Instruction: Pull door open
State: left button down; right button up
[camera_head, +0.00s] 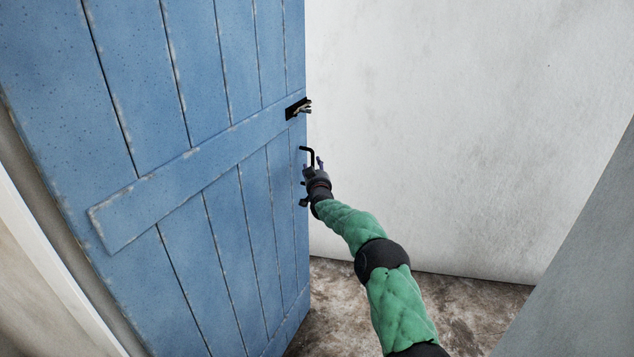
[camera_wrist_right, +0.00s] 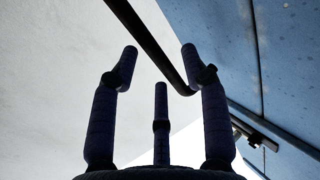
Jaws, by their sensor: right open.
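The blue plank door (camera_head: 230,140) stands ajar, hinged at the left, with its free edge near the middle of the head view. A black bent handle (camera_head: 312,150) sticks out near that edge. My right gripper (camera_head: 314,165) is at the handle, its fingers open. In the right wrist view the black handle bar (camera_wrist_right: 150,45) passes between the spread fingers of the right gripper (camera_wrist_right: 158,70), with the door (camera_wrist_right: 285,60) at the right. I cannot tell whether a finger touches the bar. My left gripper is not in view.
A dark latch (camera_head: 297,109) sits on the door edge above the handle. A white wall (camera_head: 460,120) stands beyond, and a grey wall (camera_head: 590,270) is at the right. The stained floor (camera_head: 470,310) looks bare.

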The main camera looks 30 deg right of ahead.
jog(key=v, duration=0.9)
jog(key=shift+s+a+f, duration=0.1)
dwell(0.4)
jog(key=s+a+f+n+g+y, duration=0.1)
jog(key=s+a+f+g+y, duration=0.1)
jog(key=s+a+f, duration=0.6)
jog(key=s+a+f+g+y+p, duration=0.1)
jog(key=a+f+g+y, duration=0.3)
jog(key=f, duration=0.8)
jog(key=s+a+f+n+g+y, duration=0.1)
jog(key=s+a+f, duration=0.4)
jog(key=a+f, duration=0.4)
jog(key=s+a+f+g+y, duration=0.1)
jog(key=s+a+f+g, duration=0.2)
jog(key=s, duration=0.8)
jog(key=s+a+f+g+y, duration=0.1)
jog(key=s+a+f+g, duration=0.2)
jog(key=s+a, duration=0.3)
jog(key=s+a+f+g+y+p, duration=0.1)
jog(key=s+a+f+g, duration=0.2)
jog(key=s, duration=1.4)
notch_tip(320, 180, down, 2)
jog(key=shift+a+f+y, duration=0.1)
jog(key=shift+a+y, duration=0.3)
jog(key=shift+a, duration=0.55)
